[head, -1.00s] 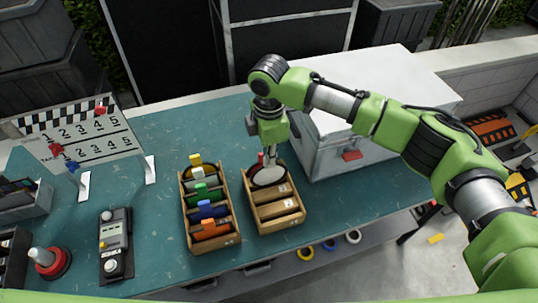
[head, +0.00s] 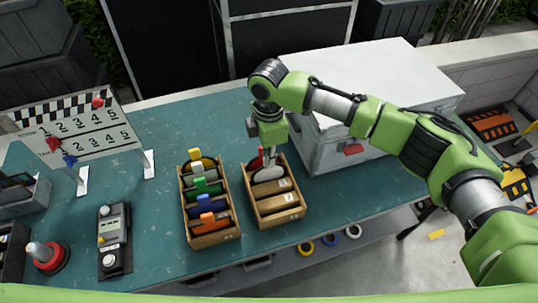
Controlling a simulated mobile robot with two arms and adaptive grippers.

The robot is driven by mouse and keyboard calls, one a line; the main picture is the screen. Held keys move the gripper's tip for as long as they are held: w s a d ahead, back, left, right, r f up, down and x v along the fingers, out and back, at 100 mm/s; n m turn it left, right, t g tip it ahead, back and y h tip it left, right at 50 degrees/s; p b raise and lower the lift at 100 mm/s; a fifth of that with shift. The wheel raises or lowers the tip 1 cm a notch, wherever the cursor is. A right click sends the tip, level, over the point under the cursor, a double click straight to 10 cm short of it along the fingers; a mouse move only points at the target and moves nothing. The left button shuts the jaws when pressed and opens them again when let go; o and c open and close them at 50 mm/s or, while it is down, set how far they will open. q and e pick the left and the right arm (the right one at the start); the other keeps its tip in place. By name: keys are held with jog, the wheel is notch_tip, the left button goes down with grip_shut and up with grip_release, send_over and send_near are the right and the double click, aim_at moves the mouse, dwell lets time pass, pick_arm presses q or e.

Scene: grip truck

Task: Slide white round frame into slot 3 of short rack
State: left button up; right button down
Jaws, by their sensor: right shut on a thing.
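The short rack (head: 278,218) is a wooden tray with cross dividers, standing right of the longer rack. My right gripper (head: 269,152) points down over its far end and is shut on the white round frame (head: 268,175). The frame's pale lower part shows below the fingers, at the rack's far part. I cannot tell which slot it is over, or how deep it sits. A red piece (head: 257,161) shows just behind it, partly hidden by the gripper. My left gripper is not in view.
The longer rack (head: 214,240) holds several frames with yellow, pale, green, blue and orange handles. A grey-white case (head: 345,140) stands close right of my right gripper. A handheld control box (head: 113,240) and red button (head: 47,258) sit at left.

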jog(key=shift+f+b, duration=0.35)
jog(key=shift+f, duration=0.6)
jog(key=c, duration=2.1)
grip_release()
notch_tip(320, 180, up, 12)
jog(key=shift+r, duration=0.1)
